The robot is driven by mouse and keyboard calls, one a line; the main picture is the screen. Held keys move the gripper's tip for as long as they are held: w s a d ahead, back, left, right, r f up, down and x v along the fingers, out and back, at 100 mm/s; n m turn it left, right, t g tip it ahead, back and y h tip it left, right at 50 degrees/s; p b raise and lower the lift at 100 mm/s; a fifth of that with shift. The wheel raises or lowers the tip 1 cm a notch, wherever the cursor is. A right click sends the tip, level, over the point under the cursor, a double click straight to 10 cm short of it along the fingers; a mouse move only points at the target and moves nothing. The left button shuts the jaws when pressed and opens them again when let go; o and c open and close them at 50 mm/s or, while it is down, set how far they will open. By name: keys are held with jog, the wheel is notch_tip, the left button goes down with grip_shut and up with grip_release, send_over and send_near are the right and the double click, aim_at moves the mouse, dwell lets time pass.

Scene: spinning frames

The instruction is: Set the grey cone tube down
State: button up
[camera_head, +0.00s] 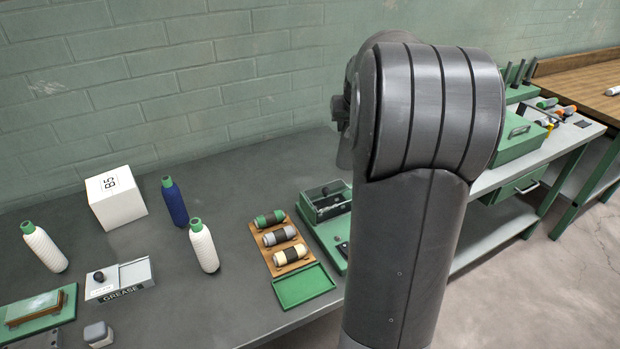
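My arm's large dark links fill the middle right of the view and hide most of what is behind them. A dark part of my arm's far end shows at their left edge, and I cannot make out the fingers. Just below it, a narrow grey piece (345,152) shows beside my arm, above the back of the dark bench (225,300). It may be part of the grey cone tube, but too little shows to be sure. No other grey cone tube is clearly seen. Whether my gripper holds anything is hidden.
On the bench stand white ribbed bottles (203,248), a blue bottle (174,202), a white box (116,198), a grease box (120,279), a wooden rack of rolls (280,240), a green tray (303,286) and a green-based device (327,205). Bare bench lies at front centre.

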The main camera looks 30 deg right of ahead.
jog(key=w+a+f, duration=0.7)
jog(key=w+f, duration=0.1)
jog(key=f, duration=0.2)
jog(key=shift+w+a+f, duration=0.15)
jog(key=shift+w+f, duration=0.2)
jog(key=shift+f, duration=0.15)
jog(key=o, duration=1.2)
